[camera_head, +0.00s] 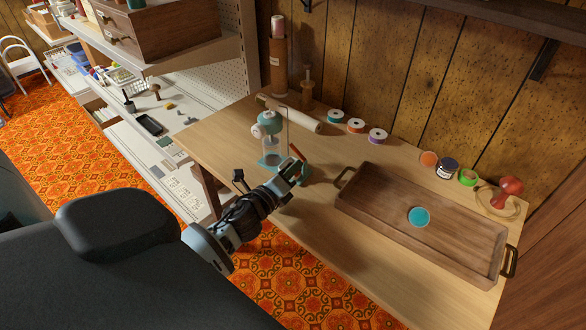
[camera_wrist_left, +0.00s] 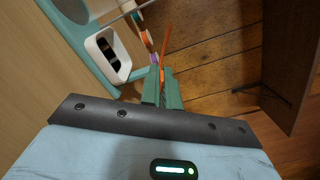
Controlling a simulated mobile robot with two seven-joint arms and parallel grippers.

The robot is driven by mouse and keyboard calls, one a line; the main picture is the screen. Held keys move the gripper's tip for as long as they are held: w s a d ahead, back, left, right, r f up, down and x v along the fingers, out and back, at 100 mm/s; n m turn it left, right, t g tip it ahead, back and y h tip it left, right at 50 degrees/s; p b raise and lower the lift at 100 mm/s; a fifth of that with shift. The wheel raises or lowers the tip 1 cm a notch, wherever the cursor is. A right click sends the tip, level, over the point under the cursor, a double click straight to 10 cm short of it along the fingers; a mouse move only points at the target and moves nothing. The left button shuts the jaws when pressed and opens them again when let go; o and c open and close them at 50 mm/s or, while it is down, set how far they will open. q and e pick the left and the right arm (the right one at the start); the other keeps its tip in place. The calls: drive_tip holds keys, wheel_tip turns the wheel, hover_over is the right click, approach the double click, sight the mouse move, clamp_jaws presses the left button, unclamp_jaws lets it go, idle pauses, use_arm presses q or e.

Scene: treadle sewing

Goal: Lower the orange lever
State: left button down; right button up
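The orange lever (camera_head: 297,152) is a thin bar that stands tilted at the front of a teal and white machine (camera_head: 270,123) on the wooden table. In the left wrist view the lever (camera_wrist_left: 166,40) runs away from between the fingertips. My left gripper (camera_head: 291,168) is at the lever's lower end, and its two green fingers (camera_wrist_left: 162,86) are close together with the lever between them. Part of the machine (camera_wrist_left: 70,65) shows at the upper left of the wrist view. My right gripper is not in view.
A wooden tray (camera_head: 452,238) with a teal disc (camera_head: 419,217) stands to the right. Spools (camera_head: 356,126), a dark jar (camera_head: 447,168) and a red-handled stamp (camera_head: 507,192) line the back. A white roll (camera_head: 290,113) lies behind the machine. The table front is clear.

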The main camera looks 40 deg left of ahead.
use_arm(q)
drive_tip(key=n, duration=0.3)
drive_tip(key=shift+n, duration=0.3)
drive_tip(key=shift+f+n+p, duration=0.15)
drive_tip(key=shift+n+p, duration=0.35)
drive_tip(key=shift+n, duration=1)
drive_tip(key=c, duration=1.6)
unclamp_jaws()
drive_tip(key=shift+s+d, duration=0.15)
drive_tip(key=shift+s, duration=3.75)
